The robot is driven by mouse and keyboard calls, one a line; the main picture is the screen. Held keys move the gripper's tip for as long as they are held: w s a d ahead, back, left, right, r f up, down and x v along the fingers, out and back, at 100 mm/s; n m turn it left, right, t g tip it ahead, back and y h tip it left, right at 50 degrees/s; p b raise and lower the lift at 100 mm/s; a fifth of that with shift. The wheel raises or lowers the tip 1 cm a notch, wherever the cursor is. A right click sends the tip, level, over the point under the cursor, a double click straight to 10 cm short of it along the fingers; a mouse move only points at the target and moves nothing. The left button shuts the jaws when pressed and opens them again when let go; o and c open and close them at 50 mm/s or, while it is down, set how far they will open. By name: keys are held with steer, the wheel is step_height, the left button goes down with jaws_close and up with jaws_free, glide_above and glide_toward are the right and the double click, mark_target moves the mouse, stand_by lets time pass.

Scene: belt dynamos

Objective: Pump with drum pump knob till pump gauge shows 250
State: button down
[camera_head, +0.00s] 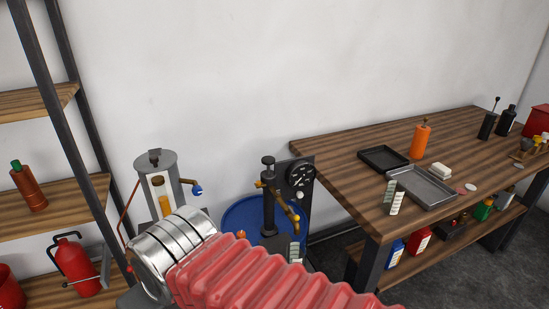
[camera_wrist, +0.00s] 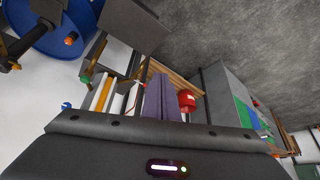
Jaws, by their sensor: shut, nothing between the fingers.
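The blue drum (camera_head: 235,215) stands on the floor left of the workbench, partly hidden by my red sleeved arm. Its dark upright pump (camera_head: 269,200) carries a dark knob (camera_head: 268,161) on top and a handle with a brown grip (camera_head: 291,214). The round black pump gauge (camera_head: 300,175) is beside it; its reading is too small to tell. The drum (camera_wrist: 62,30) also shows at the upper left of the wrist view, with the knob not identifiable there. My gripper (camera_wrist: 160,82) is shut and empty in the wrist view, apart from the drum.
A grey dispenser (camera_head: 158,165) with an amber tube stands left of the drum. A wooden workbench (camera_head: 345,160) with trays and bottles is at right. Shelves (camera_head: 60,208) holding a red extinguisher (camera_head: 78,267) stand at far left. The wall above the drum is bare.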

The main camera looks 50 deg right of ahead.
stand_by(0.3)
steer(key=w+d+r+m+t+h, duration=0.1)
steer(key=w+d+m+h, duration=0.1)
steer(key=w+d, duration=0.5)
steer(key=w+d+r+m+t+h, duration=0.1)
steer(key=w+d+r+h, duration=0.15)
steer(key=d, duration=0.85)
steer(key=w+d+r+m+t+h, duration=0.1)
steer(key=w+d+m+t+h, duration=0.1)
steer(key=w+d, duration=0.55)
steer(key=s+d+f+t, duration=0.1)
steer(key=s+d+f, duration=0.1)
steer(key=d, duration=1.1)
steer(key=s+d+f+m+t+h, duration=0.1)
steer(key=s+d+f+t, duration=0.1)
steer(key=d, duration=1.2)
steer(key=shift+s+f, duration=0.3)
steer(key=shift+s, duration=0.25)
steer(key=shift+w, duration=0.1)
